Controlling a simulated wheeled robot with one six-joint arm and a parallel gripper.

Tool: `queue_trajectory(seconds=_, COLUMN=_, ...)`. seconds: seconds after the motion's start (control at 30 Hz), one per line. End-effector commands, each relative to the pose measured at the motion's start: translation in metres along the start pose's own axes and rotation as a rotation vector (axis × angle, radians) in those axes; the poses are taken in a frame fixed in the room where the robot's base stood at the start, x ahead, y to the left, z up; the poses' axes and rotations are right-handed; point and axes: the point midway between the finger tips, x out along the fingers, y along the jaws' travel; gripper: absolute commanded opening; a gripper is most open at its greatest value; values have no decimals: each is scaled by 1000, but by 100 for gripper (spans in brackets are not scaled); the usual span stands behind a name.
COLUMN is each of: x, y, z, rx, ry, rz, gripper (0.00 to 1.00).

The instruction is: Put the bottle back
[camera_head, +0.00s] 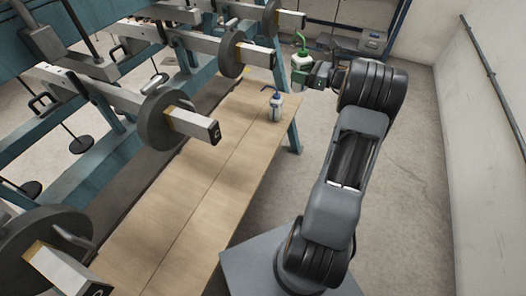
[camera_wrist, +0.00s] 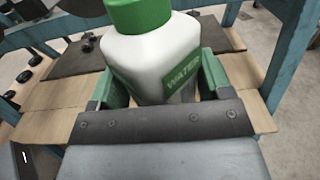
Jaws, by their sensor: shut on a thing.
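A white bottle with a green cap and a green label reading "WATER" (camera_wrist: 135,58) fills the middle of the wrist view. My gripper (camera_wrist: 155,88) is shut on its body, with a green finger on each side. In the head view the held bottle (camera_head: 300,60) is upright at the far end of the wooden table (camera_head: 215,185), above table height, with my gripper (camera_head: 303,75) at its right side. The bottle's lower part is hidden behind my gripper in the wrist view. A second, smaller-looking bottle with a blue top (camera_head: 276,105) stands on the table's far end.
Blue-green frames with levers and round grey weights (camera_head: 170,118) line the table's left side, their bar ends (camera_head: 195,126) reaching over it. Concrete floor (camera_head: 395,210) lies open between the table and the wall.

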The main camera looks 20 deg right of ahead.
Motion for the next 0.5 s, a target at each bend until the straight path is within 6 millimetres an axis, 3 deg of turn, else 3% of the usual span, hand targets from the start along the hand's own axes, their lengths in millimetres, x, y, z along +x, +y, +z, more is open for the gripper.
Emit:
queue_trajectory(seconds=0.03, x=-2, y=-3, z=-41, rx=3, ry=-2, rz=0, gripper=59)
queue_trajectory(seconds=0.2, x=-6, y=-8, z=-100, rx=0, ry=-5, rz=3, gripper=59)
queue_trajectory(seconds=0.3, x=-7, y=-10, z=-124, rx=1, ry=-7, rz=4, gripper=59)
queue_trajectory(seconds=0.5, x=-6, y=-11, z=-148, rx=-1, ry=-9, rz=6, gripper=59)
